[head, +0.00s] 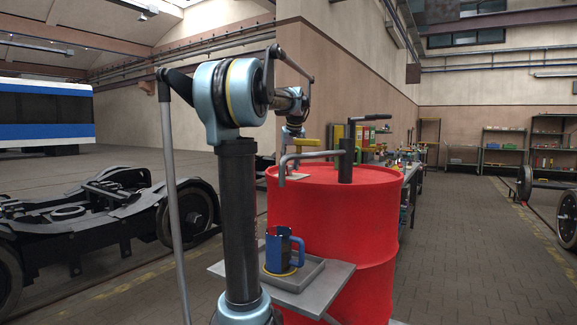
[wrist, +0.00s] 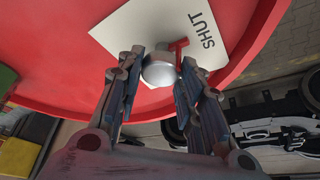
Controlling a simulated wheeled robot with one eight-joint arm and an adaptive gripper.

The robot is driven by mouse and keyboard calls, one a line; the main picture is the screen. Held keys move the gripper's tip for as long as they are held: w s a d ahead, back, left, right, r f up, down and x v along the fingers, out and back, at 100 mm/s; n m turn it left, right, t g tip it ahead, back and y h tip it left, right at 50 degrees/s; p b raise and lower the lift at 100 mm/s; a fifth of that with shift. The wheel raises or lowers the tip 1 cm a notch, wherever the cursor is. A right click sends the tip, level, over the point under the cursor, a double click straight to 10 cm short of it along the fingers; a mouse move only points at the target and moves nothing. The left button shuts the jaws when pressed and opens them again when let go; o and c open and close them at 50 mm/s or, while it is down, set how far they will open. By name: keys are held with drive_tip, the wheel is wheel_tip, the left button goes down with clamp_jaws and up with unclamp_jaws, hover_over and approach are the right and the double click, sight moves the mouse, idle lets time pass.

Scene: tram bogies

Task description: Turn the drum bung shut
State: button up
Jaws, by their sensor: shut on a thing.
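The red drum (head: 340,225) stands upright in the middle of the head view. In the wrist view its red lid (wrist: 60,60) carries a white plate (wrist: 150,25) marked "SHUT". The drum bung (wrist: 158,72) is a silvery round cap over this plate, with a red tab (wrist: 178,46) beside it pointing toward the plate's upper edge. My gripper (wrist: 162,62) is shut on the bung, one finger on each side. In the head view the gripper is small, behind the pump's pipe, and its fingers cannot be made out. The bung is not discernible there.
A dark pump (head: 346,160) with a bent grey spout stands on the drum lid, close to my arm. A blue jug (head: 278,250) stands in a grey tray (head: 318,278) before the drum. A bogie (head: 120,205) is at left. Open floor (head: 460,240) lies right.

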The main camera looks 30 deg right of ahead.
drive_tip(key=shift+a, duration=0.1)
idle(0.4)
drive_tip(key=o, duration=1)
drive_tip(key=shift+o, duration=0.2)
drive_tip(key=v, duration=1.1)
drive_tip(key=shift+r, duration=0.4)
drive_tip(key=shift+s, duration=0.1)
